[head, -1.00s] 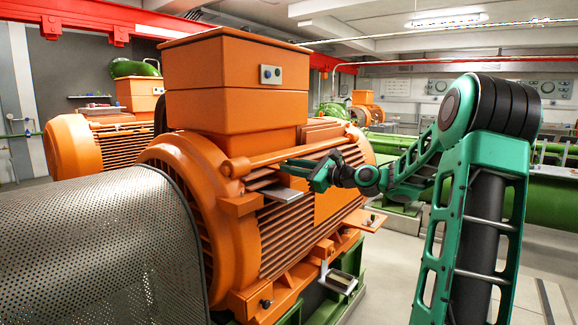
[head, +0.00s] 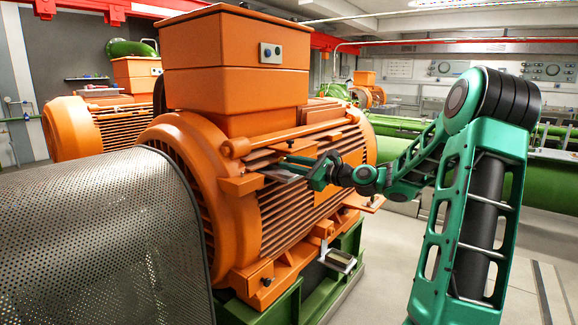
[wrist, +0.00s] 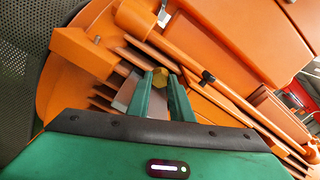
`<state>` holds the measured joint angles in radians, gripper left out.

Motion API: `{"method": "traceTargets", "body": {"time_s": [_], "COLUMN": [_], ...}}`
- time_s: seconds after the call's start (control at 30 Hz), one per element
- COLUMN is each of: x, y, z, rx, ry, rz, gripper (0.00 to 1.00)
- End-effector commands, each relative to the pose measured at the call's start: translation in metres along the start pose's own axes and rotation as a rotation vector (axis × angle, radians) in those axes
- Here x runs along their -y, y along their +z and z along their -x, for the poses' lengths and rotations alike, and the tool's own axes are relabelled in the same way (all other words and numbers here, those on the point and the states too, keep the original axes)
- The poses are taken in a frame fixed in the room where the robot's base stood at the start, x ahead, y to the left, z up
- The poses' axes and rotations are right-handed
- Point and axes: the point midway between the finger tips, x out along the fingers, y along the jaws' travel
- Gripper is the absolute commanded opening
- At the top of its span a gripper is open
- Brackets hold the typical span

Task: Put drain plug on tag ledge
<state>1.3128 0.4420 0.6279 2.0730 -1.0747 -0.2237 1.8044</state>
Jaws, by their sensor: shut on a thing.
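The drain plug (wrist: 160,78) is a small brass hexagonal piece between my fingertips in the wrist view. My gripper (wrist: 161,88) is shut on it. In the head view my gripper (head: 298,167) is at the side of the orange motor, and the plug is too small to make out there. A flat grey plate (head: 275,175), which looks like the tag ledge, juts from the motor's finned side. It also shows in the wrist view (wrist: 125,91), just left of my fingers and partly hidden by them. I cannot tell whether the plug touches it.
The orange motor (head: 238,95) with its top box fills the middle. A perforated guard (head: 100,240) stands at the front left. An orange bracket (head: 365,203) and a lower metal step (head: 340,261) stick out from the motor. Open floor lies to the right.

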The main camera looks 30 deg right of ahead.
Motion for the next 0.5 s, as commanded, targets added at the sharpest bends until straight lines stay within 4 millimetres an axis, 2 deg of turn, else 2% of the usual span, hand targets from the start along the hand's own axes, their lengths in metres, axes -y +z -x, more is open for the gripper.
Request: {"method": "traceTargets", "body": {"time_s": [0.5], "x": [-0.0022], "y": [-0.0049], "z": [0.0001], "rx": [0.000], "ry": [0.000], "rz": [0.000], "gripper": [0.00]}}
